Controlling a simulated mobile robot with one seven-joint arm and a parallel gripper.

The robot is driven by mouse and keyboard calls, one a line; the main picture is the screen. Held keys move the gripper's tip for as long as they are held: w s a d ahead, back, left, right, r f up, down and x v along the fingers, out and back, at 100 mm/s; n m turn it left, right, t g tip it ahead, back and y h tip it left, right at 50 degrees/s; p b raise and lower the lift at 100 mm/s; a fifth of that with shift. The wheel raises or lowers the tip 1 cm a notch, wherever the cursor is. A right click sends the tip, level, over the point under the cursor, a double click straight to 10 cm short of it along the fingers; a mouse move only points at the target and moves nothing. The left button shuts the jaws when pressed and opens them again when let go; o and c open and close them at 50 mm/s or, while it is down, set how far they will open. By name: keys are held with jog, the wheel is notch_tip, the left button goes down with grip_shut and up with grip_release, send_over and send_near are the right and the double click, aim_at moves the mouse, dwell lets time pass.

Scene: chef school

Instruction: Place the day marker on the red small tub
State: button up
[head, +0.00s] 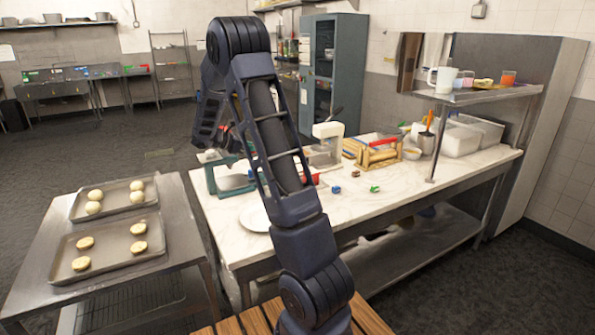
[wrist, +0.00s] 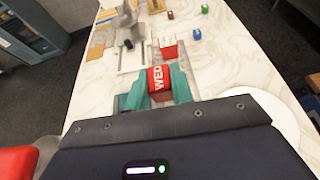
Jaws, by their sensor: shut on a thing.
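In the wrist view my gripper (wrist: 158,84) has its teal fingers closed around a red day marker (wrist: 158,78) with white letters "WED". Just beyond it on the marble counter is a small red box-like thing (wrist: 168,48) with a pale, marked top. It looks separate from the held marker; I cannot tell for sure that it is the red small tub. A small red thing also shows beside my arm in the head view (head: 311,179). Another red surface (wrist: 15,162) is cut off at the lower left of the wrist view.
Small blue (wrist: 197,34) and green (wrist: 205,9) pieces lie on the counter (head: 420,190) beyond. A white plate (head: 256,217) is at its near edge. A grey-white appliance (head: 327,147) and wooden crate (head: 377,153) stand behind. A steel cart (head: 40,285) with trays stands left.

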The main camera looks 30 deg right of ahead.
jog(key=d+r, duration=0.3)
jog(key=d, duration=1.2)
notch_tip(320, 180, up, 2)
jog(key=r, duration=0.1)
send_over(310, 171)
notch_tip(310, 171, down, 20)
jog(key=shift+s, duration=0.1)
jog(key=shift+f, duration=0.15)
jog(key=o, duration=1)
